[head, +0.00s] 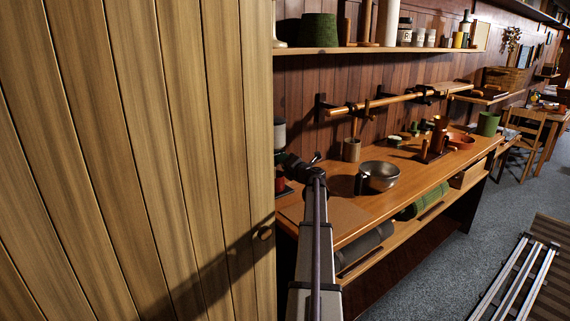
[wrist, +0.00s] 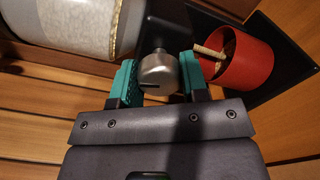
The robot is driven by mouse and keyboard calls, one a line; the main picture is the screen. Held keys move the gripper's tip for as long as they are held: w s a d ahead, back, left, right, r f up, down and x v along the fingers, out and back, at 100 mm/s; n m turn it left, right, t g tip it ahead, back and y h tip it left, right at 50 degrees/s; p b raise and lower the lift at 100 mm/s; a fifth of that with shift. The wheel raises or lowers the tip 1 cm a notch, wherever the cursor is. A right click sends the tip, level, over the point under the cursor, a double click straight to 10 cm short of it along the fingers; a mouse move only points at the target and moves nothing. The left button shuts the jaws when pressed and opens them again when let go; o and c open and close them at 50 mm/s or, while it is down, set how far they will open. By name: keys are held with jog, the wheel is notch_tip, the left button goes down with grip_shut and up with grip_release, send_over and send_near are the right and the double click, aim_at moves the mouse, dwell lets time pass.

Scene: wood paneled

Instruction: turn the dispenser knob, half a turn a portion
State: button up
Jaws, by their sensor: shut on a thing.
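The dispenser shows in the wrist view as a pale, rounded container (wrist: 65,22) at the upper left. Its metal knob (wrist: 157,74) has a dark slot on its face and sits between the teal fingers of my gripper (wrist: 158,80), which is shut on it. In the head view the dispenser (head: 280,134) is mostly hidden behind the wooden panel, and my gripper (head: 297,166) is beside it at the bench's near end. A red cup (wrist: 240,70) stands to the right of the knob in the wrist view, on a black base, with a tan stick-like piece inside.
A large wooden panel (head: 140,150) fills the left of the head view, close to my arm. A metal pan (head: 381,176) stands on the wooden bench (head: 345,208), right of my gripper. A shelf (head: 370,49) with jars runs above. Rolled mats lie below the bench top.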

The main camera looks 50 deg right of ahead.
jog(key=shift+m, duration=1.3)
jog(key=o, duration=0.9)
jog(key=shift+o, duration=0.2)
jog(key=v, duration=1.1)
jog(key=shift+w+r, duration=0.1)
